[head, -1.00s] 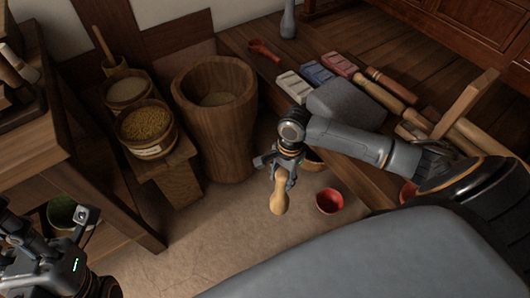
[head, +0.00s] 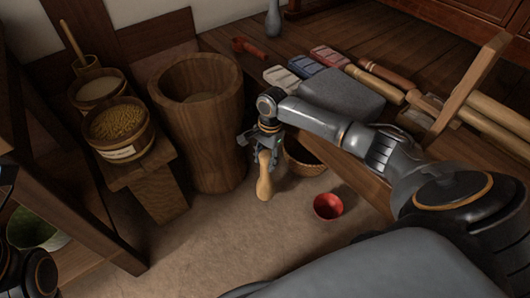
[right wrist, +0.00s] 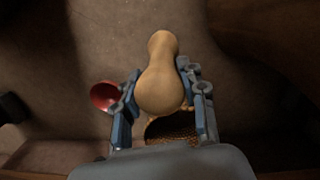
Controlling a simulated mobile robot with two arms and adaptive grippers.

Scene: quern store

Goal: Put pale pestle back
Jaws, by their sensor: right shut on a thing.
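The pale pestle (head: 264,178) is a light wooden club shape. My right gripper (head: 262,150) is shut on it and holds it hanging down above the floor, just right of the big wooden mortar. In the right wrist view the pestle (right wrist: 162,80) sits between the two blue-padded fingers of the gripper (right wrist: 160,98). My left gripper is not in view; only a dark part of my left arm shows at the left edge of the head view.
The tall wooden mortar (head: 196,140) stands to the left. Grain tubs (head: 121,152) sit on a low bench. A red bowl (head: 328,207) and a wicker basket (head: 303,164) are on the floor. The platform at right bears a grey stone (head: 340,95), coloured blocks and wooden rollers.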

